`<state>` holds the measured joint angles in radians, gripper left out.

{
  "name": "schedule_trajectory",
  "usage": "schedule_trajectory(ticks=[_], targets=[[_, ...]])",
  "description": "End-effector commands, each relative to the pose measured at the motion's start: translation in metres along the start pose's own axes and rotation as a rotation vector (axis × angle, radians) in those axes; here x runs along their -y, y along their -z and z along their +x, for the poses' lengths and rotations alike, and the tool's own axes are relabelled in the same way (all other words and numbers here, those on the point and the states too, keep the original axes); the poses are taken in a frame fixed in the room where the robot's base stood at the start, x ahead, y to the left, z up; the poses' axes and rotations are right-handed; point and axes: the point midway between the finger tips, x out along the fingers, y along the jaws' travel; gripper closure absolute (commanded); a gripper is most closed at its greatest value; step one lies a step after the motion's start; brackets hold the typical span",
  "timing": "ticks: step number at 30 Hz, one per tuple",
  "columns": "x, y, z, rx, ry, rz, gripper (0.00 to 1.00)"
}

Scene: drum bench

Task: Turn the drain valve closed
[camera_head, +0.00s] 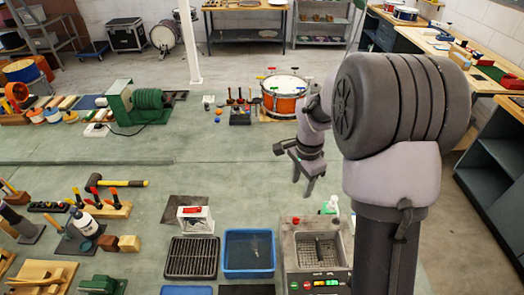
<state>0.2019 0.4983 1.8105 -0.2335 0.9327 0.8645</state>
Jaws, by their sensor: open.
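My gripper (302,187) hangs open and empty above the green floor mat, fingers pointing down. It is behind a grey metal tank (287,262) in the picture, which has a basket inside and a row of coloured buttons on its front. A small red part (296,220) shows at the tank's back left rim; I cannot tell whether it is the drain valve. No drain valve can be clearly made out, and my arm hides what is right of the tank. The gripper touches nothing that I can see.
Left of the tank are a blue tray (226,269) and a black grate (192,258). A small white and green bottle (329,206) stands just behind the tank. An orange drum (283,104) stands farther back. The mat between drum and tank is mostly clear.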

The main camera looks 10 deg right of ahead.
Motion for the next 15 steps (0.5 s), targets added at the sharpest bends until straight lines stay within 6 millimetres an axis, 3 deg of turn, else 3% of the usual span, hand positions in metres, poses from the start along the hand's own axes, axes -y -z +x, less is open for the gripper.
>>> schedule_trajectory(ticks=[7,15], targets=[[0.002,0.010,0.038,0.006,-0.038,0.060,0.55],[-0.002,0.009,0.120,0.006,-0.040,0.058,0.55]])
